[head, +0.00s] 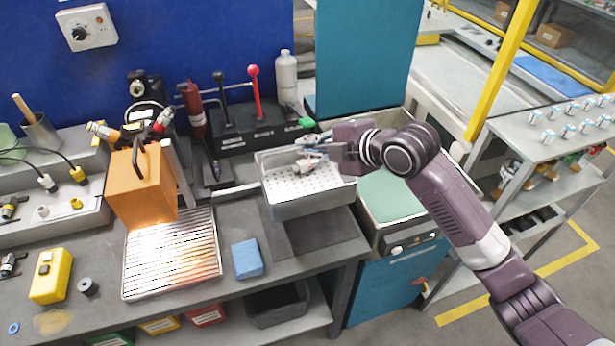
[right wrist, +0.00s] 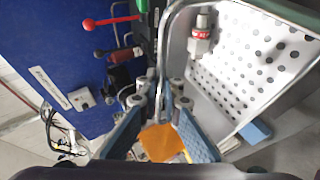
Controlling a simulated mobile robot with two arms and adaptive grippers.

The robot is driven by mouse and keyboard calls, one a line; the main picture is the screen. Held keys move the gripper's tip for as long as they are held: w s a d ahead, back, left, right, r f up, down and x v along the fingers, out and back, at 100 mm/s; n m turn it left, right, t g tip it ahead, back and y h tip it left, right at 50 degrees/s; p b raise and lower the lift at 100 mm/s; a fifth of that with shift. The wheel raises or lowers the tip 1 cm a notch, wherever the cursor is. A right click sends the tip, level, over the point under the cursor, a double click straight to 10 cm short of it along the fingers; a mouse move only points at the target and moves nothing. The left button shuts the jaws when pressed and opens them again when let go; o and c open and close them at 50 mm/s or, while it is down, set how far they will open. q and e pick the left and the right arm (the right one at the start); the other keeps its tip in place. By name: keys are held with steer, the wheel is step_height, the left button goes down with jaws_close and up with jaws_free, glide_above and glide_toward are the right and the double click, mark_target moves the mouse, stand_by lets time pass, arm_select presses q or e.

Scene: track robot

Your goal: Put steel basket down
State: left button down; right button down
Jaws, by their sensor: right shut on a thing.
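The steel basket (head: 315,207) is a grey metal tray with a perforated floor. It is level, at the right end of the bench, over a dark patch. I cannot tell for sure whether its underside touches anything. My right gripper (head: 318,140) is at the basket's back right side. In the right wrist view, its blue-padded fingers (right wrist: 164,112) are shut on the basket's bent-wire handle (right wrist: 166,50). A metal fitting with a red band (right wrist: 201,38) lies in the basket; it also shows in the head view (head: 308,163). My left gripper is not in view.
A dark flat patch (head: 330,241) lies on the bench below the basket. A teal cabinet with a green top (head: 388,195) stands to the right. A ribbed metal plate (head: 170,262), an orange box (head: 140,190) and a blue block (head: 247,259) are left. Levers (head: 255,92) stand behind.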

steer(key=p, duration=0.2)
glide_toward(297, 176)
steer(key=x, duration=0.5)
steer(key=shift+w+a, duration=0.1)
steer(key=shift+a, duration=0.05)
steer(key=c, duration=2.1)
jaws_free()
steer(key=shift+f, duration=0.1)
steer(key=b+v, duration=0.2)
steer(key=v, duration=0.8)
steer(key=shift+d+b, duration=0.2)
steer(key=shift+b, duration=0.15)
steer(key=shift+s+d+r, duration=0.35)
steer(key=shift+s+r, duration=0.2)
steer(key=shift+s, duration=0.15)
